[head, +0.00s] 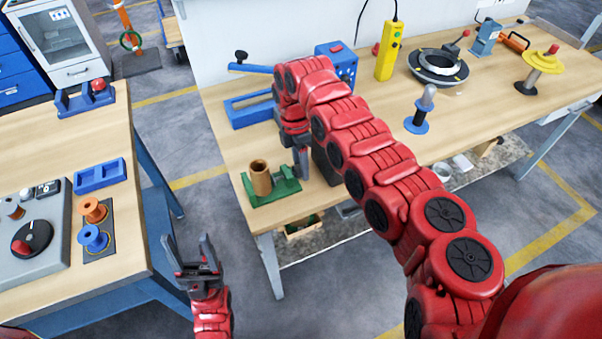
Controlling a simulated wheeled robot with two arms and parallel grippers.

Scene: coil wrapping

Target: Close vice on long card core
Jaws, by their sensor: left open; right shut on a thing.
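The long card core (260,181) is a brown tube standing upright in the green vice (288,188) on the right-hand bench. Its hollow top is visible; its lower part is hidden by the vice. My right gripper (300,171) points down at the vice's right end, just right of the core, and is shut on what looks like the vice's movable jaw. The exact contact is too small to make out, as is any gap between jaw and core. My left gripper (192,256) is open and empty, fingers up, over the floor gap between the benches.
A blue machine (250,108) stands behind the vice. Further right on the bench are a yellow pendant (388,60), a black ring (438,66) and a blue spool stand (417,123). The left bench (40,150) holds a blue tray (100,176) and orange and blue spools.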

